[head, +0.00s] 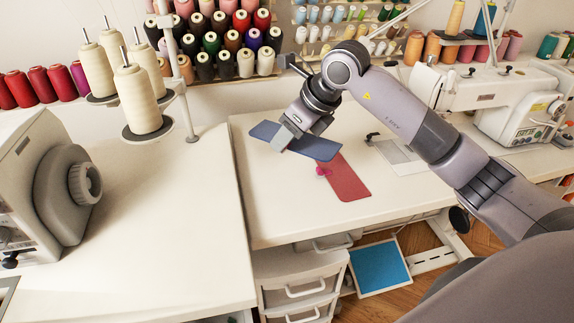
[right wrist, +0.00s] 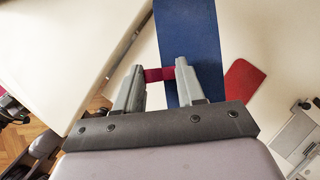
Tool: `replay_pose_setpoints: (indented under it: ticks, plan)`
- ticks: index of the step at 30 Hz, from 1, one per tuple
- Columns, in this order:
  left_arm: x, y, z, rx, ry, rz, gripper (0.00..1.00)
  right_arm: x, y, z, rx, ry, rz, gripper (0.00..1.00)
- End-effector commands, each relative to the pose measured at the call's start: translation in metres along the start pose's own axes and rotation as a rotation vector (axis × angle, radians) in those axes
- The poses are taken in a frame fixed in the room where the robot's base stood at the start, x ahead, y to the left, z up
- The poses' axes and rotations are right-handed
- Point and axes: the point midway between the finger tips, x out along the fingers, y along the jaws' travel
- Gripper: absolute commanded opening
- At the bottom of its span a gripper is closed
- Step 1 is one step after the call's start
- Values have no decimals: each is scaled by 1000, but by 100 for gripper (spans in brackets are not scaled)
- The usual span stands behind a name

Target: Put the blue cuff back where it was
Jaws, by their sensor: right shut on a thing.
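The blue cuff (head: 267,131) is a long flat strip under my right gripper (head: 288,139), over the left part of the sewing table (head: 290,220). In the right wrist view, a crimson piece (right wrist: 159,74) sits between the fingers of my right gripper (right wrist: 159,82), and the blue cuff (right wrist: 188,35) runs below, partly hidden by one finger. The gripper is shut on the cuff, seemingly by this piece. A red cuff (head: 346,182) lies on the table, its upper end overlapped by the blue one in the head view. My left gripper is out of view.
A white table (head: 190,240) with a grey machine (head: 62,195) and cream thread cones (head: 140,100) stands at left. A sewing machine (head: 455,90) stands at right. Thread racks line the wall. The table front is clear. Drawers (head: 297,272) and a blue-bottomed bin (head: 380,267) are below.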

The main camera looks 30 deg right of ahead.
Motion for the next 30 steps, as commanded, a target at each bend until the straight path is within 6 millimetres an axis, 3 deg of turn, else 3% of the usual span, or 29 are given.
replay_pose_setpoints:
  ticks: [3,10,17,30]
  plan:
    - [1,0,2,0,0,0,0,18,1,-11,-1,0,1,10]
    - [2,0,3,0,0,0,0,31,1,-20,0,0,2,10]
    - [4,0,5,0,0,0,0,59,2,-38,0,0,2,10]
    - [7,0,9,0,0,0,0,65,1,-42,-1,-1,0,10]
